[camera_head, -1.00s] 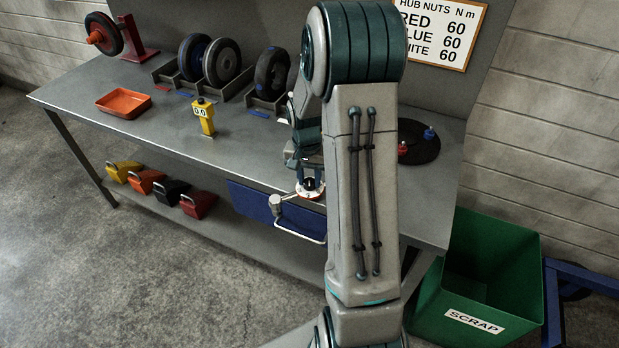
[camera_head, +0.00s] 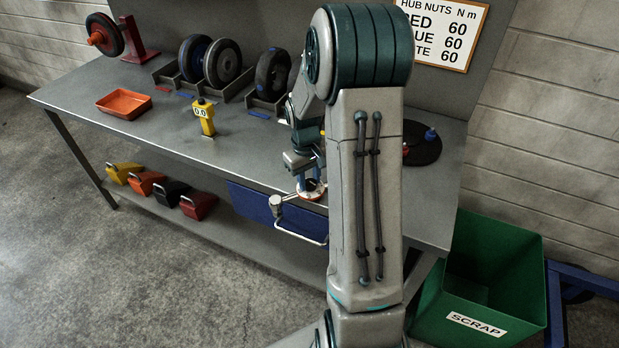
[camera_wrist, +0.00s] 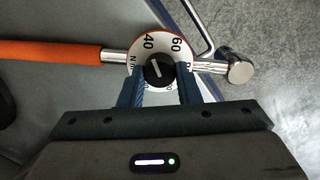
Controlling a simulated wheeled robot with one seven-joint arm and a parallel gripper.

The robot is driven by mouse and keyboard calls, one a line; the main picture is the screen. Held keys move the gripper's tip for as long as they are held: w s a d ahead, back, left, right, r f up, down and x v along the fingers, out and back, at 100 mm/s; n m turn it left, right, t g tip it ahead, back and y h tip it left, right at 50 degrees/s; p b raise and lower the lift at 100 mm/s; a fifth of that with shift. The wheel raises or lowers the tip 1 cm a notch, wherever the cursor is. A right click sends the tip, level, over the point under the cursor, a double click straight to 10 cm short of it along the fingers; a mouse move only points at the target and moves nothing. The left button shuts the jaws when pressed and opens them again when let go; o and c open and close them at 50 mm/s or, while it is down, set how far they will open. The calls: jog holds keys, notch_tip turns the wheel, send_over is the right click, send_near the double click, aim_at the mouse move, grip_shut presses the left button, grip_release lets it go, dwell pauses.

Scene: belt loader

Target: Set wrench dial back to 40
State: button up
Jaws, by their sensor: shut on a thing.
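The wrench (camera_wrist: 60,53) lies across the wrist view, with an orange handle at left and a bright metal head at right. Its round white dial (camera_wrist: 162,35) has a red rim and shows 40 and 60. A black knob (camera_wrist: 159,69) with a white pointer line sits at its centre. The line points up and slightly left, near the 40 side; the exact reading is unclear. My gripper (camera_wrist: 160,76) is shut on the knob, one blue finger on each side. In the head view, the wrench head (camera_head: 276,202) shows at the bench's front edge; my arm hides the handle.
A blue panel with a metal rail (camera_head: 300,236) hangs at the bench (camera_head: 160,139) front. A yellow gauge reading 0.0 (camera_head: 206,122), an orange tray (camera_head: 124,103) and several wheels stand on the bench. A green scrap bin (camera_head: 480,285) stands at right. A sign (camera_head: 445,35) lists 60 values.

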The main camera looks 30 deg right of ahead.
jog(key=shift+n, duration=0.5)
jog(key=o, duration=1)
jog(key=shift+r, duration=0.1)
jog(key=r, duration=1.3)
jog(key=shift+w+a+r, duration=0.25)
jog(key=shift+a+r, duration=0.05)
jog(key=s+a+t, duration=0.1)
jog(key=s+a, duration=0.3)
jog(key=s, duration=0.2)
jog(key=s+a+r+m+t, duration=0.1)
jog(key=s+a, duration=0.4)
jog(key=s, duration=0.2)
jog(key=s+a+m+t, duration=0.1)
jog(key=s+a, duration=0.3)
jog(key=s, duration=0.3)
jog(key=shift+a+r+t+y, duration=0.15)
jog(key=shift+r+t+y, duration=0.15)
jog(key=shift+r, duration=0.1)
